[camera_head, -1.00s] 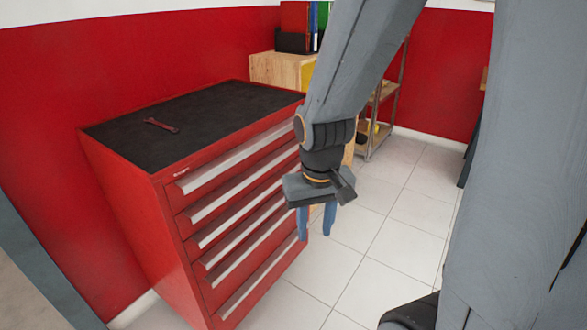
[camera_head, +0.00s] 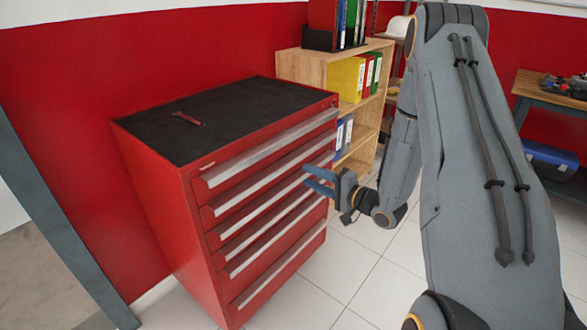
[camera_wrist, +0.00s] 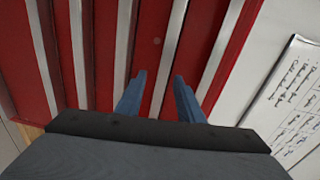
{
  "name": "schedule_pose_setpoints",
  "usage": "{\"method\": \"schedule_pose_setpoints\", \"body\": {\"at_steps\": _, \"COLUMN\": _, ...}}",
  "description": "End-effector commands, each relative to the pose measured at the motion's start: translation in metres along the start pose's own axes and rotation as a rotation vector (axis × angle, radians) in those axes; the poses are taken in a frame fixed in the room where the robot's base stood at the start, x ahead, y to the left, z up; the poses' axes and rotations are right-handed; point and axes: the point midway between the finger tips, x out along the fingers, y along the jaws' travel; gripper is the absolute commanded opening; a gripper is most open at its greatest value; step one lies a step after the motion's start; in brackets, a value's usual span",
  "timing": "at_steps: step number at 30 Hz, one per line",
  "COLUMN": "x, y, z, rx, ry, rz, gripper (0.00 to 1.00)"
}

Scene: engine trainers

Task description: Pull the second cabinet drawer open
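The red cabinet (camera_head: 158,200) stands against the red wall with several drawers, each with a long silver handle, and all look shut. The second drawer from the top has its handle (camera_head: 265,175) in plain view on the front. My gripper (camera_head: 306,176) is level, at the right part of the cabinet front, with its blue fingers pointing at the drawers. The fingers are apart and hold nothing. In the wrist view my gripper (camera_wrist: 161,78) has one silver handle bar (camera_wrist: 170,50) running between its fingertips. I cannot tell which drawer that bar belongs to, or whether it is touched.
A red wrench (camera_head: 188,118) lies on the cabinet's black top (camera_head: 235,110). A wooden shelf (camera_head: 300,68) with binders stands behind the cabinet on the right. A workbench (camera_head: 545,95) is at the far right. The tiled floor (camera_head: 345,265) before the cabinet is clear.

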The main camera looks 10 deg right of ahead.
Motion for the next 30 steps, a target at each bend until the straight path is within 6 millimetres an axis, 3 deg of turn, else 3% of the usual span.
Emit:
{"method": "schedule_pose_setpoints", "body": {"at_steps": 5, "x": -0.001, "y": -0.003, "z": 0.004, "rx": 0.063, "ry": -0.022, "rz": -0.059, "gripper": 0.34}}
{"method": "schedule_pose_setpoints", "body": {"at_steps": 21, "x": 0.068, "y": -0.007, "z": 0.005, "rx": 0.062, "ry": -0.022, "rz": -0.058, "gripper": 0.34}}
{"method": "schedule_pose_setpoints", "body": {"at_steps": 30, "x": 0.073, "y": -0.007, "z": 0.005, "rx": 0.062, "ry": -0.021, "rz": -0.059, "gripper": 0.34}}
